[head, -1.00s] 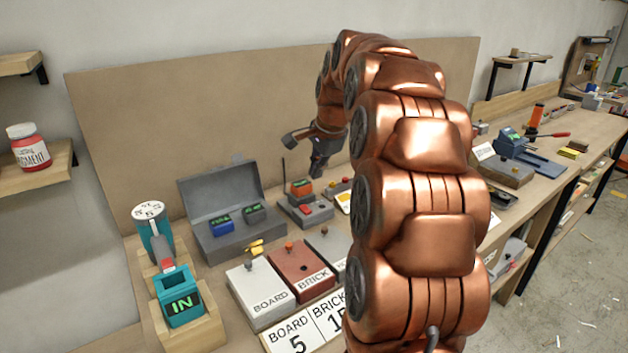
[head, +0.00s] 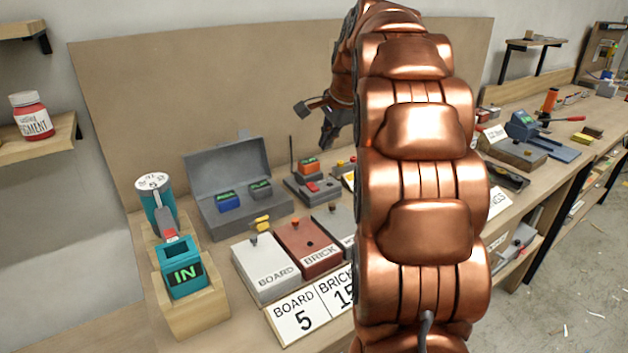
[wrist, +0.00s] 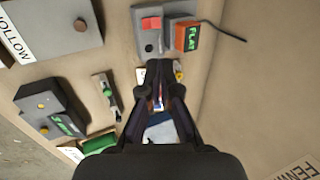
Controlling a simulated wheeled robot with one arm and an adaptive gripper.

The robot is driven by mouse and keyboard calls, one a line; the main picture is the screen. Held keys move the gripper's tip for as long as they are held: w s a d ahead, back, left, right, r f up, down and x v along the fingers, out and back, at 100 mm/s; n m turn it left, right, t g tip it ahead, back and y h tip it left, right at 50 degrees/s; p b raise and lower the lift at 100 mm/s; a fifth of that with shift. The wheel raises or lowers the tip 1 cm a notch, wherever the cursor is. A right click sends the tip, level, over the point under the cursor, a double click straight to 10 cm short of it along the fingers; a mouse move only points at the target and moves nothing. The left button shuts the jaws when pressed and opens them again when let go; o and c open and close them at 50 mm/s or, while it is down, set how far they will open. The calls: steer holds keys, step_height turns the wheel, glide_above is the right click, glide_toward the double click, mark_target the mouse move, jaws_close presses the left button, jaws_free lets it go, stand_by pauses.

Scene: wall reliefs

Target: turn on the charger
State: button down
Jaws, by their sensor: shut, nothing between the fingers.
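The charger appears to be the grey base (head: 318,196) against the back board, with a red switch (head: 312,187) on its front and an orange block (head: 308,168) in it. In the wrist view the charger base (wrist: 149,45) is at the top, with its red switch (wrist: 151,22) and the orange block (wrist: 191,37) reading FLAT. A thin dark rod or cable leaves its back. My gripper (head: 327,147) is shut and empty, above and to the right of the charger in the head view. In the wrist view my gripper (wrist: 160,75) points down just below the charger.
An open grey case (head: 222,168) holding small blocks stands left of the charger. BOARD (head: 268,278) and BRICK (head: 308,250) boxes stand in front. A teal IN device (head: 183,272) is at left. My copper arm hides the bench's middle.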

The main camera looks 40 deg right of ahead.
mark_target(311, 182)
stand_by(0.3)
steer(key=p+x, duration=0.1)
steer(key=x, duration=1.3)
